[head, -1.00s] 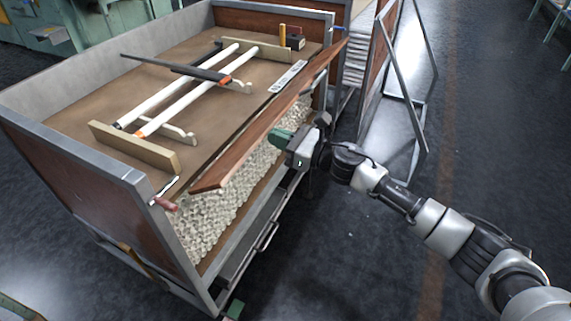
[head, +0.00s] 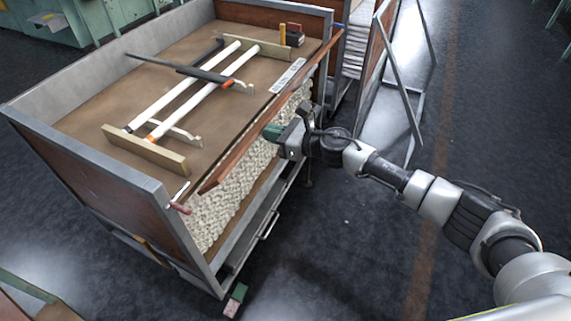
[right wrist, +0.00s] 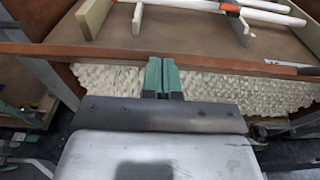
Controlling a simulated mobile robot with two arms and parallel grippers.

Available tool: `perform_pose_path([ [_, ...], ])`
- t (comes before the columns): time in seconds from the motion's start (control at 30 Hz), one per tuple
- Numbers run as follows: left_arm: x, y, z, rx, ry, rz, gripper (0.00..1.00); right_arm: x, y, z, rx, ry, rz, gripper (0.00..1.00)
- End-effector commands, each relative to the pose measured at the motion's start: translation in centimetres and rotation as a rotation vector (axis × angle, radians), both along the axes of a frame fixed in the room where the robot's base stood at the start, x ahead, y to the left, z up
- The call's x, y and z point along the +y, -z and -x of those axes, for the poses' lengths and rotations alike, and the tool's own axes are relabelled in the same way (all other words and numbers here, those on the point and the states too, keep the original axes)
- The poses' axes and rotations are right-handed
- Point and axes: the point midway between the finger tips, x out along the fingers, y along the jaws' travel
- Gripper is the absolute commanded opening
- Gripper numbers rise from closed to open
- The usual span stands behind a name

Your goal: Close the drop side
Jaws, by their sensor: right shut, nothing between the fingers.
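The drop side (head: 240,155) is a long brown wooden panel along the near right side of the grey-framed cart (head: 150,185). It is tilted, with white packing showing below it. In the right wrist view the panel (right wrist: 100,52) crosses as a narrow brown strip. My right gripper (head: 270,131) has green fingertips, shut and empty, at the panel's outer face near mid-length. In the right wrist view the fingertips (right wrist: 162,75) reach the panel's edge; contact looks likely but is not certain. My left gripper is not in view.
A red-handled latch (head: 180,207) is at the near corner post, and a blue one (head: 339,27) at the far post. White tubes (head: 190,92) lie on wooden supports on the cart's top. A framed panel (head: 385,75) stands behind. Floor to the right is clear.

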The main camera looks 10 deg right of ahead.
Motion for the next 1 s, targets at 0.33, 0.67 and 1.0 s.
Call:
perform_pose_path([
  [0.33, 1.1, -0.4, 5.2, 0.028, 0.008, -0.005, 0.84, 0.6, -1.1, -0.3, 0.037, -0.002, 0.054, 0.00],
  [0.67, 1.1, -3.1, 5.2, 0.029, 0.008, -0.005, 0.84, 1.2, -1.9, -0.7, 0.077, -0.002, 0.116, 0.00],
  [1.0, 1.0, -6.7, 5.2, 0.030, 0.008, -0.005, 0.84, 2.3, -3.1, -1.4, 0.142, -0.003, 0.218, 0.00],
])
